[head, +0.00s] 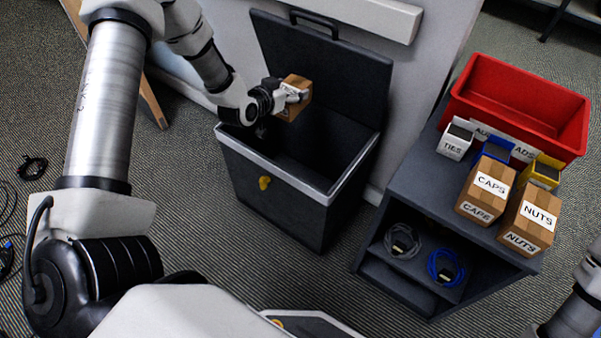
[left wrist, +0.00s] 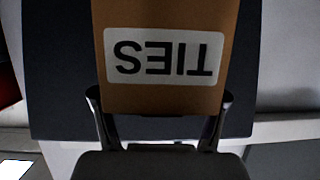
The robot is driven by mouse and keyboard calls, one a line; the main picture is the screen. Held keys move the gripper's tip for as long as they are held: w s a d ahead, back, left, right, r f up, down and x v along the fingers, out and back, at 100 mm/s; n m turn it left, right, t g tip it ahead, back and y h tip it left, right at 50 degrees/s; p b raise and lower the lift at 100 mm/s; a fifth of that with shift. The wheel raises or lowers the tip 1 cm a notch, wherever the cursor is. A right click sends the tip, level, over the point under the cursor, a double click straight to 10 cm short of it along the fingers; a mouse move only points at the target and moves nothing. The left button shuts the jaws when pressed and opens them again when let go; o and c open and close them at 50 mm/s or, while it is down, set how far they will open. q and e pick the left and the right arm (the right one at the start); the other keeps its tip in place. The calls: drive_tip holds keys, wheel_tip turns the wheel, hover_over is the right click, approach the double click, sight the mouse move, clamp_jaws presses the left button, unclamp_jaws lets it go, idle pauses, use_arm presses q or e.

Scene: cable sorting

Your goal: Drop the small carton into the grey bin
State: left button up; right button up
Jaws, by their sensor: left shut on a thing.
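A small brown carton (head: 295,97) is held in my left gripper (head: 290,93) above the open grey bin (head: 275,172). In the left wrist view the carton (left wrist: 165,90) carries a white label reading TIES, seen upside down, and both fingers of the gripper (left wrist: 162,112) press on its sides. The bin stands on the floor with its lid (head: 325,65) raised and leaning back near the wall. The carton is over the back part of the bin's opening. The bin's inside is dark, and its floor cannot be made out. My right gripper is not in view.
A dark shelf unit (head: 400,190) stands right of the bin. On it are a red crate (head: 545,105), cartons marked CAPS (head: 487,190) and NUTS (head: 530,217), and small boxes. Coiled cables (head: 446,268) lie on its lower shelf. Loose cables (head: 32,168) lie on the floor at left.

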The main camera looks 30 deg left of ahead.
use_arm(q)
wheel_tip(320, 180, down, 6)
drive_tip(key=b, duration=0.5)
drive_tip(key=shift+r, duration=0.15)
drive_tip(key=o, duration=1.3)
drive_tip(key=v, duration=1.2)
drive_tip(key=shift+s, duration=0.1)
